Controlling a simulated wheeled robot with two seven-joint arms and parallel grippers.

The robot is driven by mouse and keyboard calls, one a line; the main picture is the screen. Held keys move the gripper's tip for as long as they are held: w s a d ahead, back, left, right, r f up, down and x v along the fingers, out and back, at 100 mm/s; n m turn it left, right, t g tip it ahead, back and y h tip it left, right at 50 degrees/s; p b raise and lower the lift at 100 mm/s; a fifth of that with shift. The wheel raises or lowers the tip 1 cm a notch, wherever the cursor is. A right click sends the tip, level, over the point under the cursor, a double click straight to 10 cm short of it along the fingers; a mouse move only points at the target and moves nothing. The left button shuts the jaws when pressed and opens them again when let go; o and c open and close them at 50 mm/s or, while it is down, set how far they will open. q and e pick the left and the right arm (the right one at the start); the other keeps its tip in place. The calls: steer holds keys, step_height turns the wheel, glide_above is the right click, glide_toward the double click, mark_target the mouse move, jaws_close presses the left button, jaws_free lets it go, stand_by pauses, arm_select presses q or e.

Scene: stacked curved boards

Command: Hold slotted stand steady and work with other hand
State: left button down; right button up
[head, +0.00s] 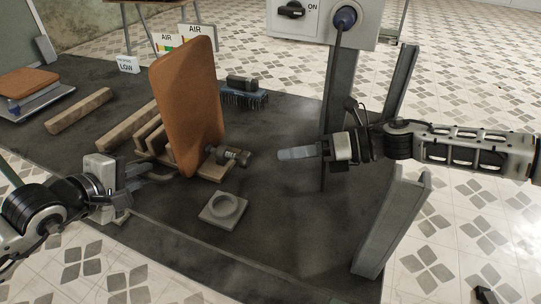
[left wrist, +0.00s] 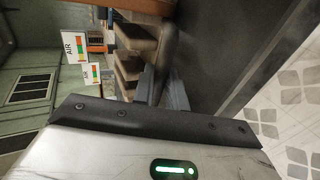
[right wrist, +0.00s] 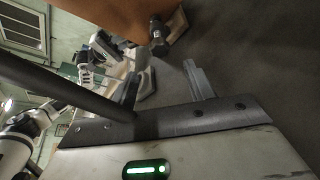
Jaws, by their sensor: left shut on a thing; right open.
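The slotted stand (head: 150,140), with several wooden slats, sits on the dark table left of centre. It also shows in the left wrist view (left wrist: 138,48). A tall orange-brown curved board (head: 188,105) stands nearly upright at the stand; its lower edge is partly hidden. In the right wrist view the board (right wrist: 115,14) shows at the top. My left gripper (head: 148,172) is shut on the near left end of the stand. My right gripper (head: 300,153) is open and empty, above the table to the right of the board. Its spread fingers (right wrist: 163,85) show in the right wrist view.
A dark cylindrical fitting (head: 230,155) lies by the board's base. A grey ring on a square base (head: 223,210) stands in front. A brush (head: 245,93), a wooden bar (head: 80,110) and another brown board (head: 28,82) lie further back. A post (head: 338,100) rises at right.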

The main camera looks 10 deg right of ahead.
arm_select(q)
steer(key=shift+s+d+f, duration=0.1)
steer(key=shift+s+d, duration=0.05)
arm_select(e)
steer(key=shift+v, duration=1.65)
steer(key=shift+r, duration=0.1)
step_height(320, 180, up, 7)
arm_select(q)
steer(key=c, duration=1.5)
jaws_free()
steer(key=shift+v, duration=4.05)
arm_select(e)
steer(key=shift+r, duration=0.1)
